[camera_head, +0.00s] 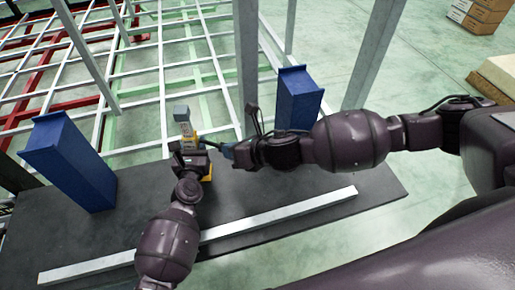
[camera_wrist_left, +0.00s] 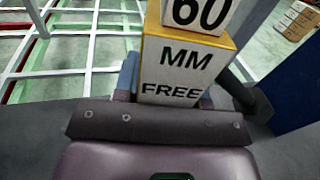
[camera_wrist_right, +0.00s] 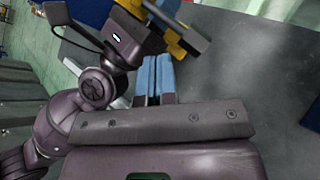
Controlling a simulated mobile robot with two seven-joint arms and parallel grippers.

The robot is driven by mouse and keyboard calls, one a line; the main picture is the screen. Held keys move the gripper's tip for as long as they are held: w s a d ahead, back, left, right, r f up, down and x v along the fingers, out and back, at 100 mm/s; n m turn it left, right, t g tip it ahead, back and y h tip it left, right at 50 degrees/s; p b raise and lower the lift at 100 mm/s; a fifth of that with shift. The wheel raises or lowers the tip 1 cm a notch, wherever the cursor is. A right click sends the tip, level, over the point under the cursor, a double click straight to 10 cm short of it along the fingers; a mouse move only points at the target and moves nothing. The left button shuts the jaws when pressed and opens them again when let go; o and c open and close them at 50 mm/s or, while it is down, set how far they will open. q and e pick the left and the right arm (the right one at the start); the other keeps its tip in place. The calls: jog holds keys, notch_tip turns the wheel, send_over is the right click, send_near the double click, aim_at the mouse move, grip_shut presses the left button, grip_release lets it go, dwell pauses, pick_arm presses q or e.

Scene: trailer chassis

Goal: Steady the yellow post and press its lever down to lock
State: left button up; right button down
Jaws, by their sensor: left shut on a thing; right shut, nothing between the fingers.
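The yellow post (camera_head: 190,146) stands upright on the dark mat, with a grey top and a yellow foot. In the left wrist view its white face (camera_wrist_left: 185,70) reads "60 MM FREE". My left gripper (camera_head: 190,157) is shut on the post low down, partly hiding it. A dark lever (camera_head: 213,143) sticks out from the post's right side; its grey end (camera_wrist_right: 190,30) shows in the right wrist view. My right gripper (camera_head: 228,151) is shut and empty, its blue fingertips (camera_wrist_right: 155,70) close to the lever.
Blue blocks stand left (camera_head: 70,160) and right (camera_head: 298,98) on the dark mat (camera_head: 105,225). A long pale bar (camera_head: 270,215) lies along the mat's front. A metal lattice (camera_head: 130,70) fills the area behind. Boxes (camera_head: 480,14) stand far right.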

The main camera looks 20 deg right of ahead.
jog(key=v, duration=1)
jog(key=shift+r, duration=0.2)
jog(key=shift+s, duration=0.1)
pick_arm(q)
jog(key=o, duration=1.4)
jog(key=shift+s, duration=0.1)
jog(key=shift+p+v, duration=0.3)
jog(key=shift+v, duration=3.65)
pick_arm(e)
jog(key=shift+r, duration=0.4)
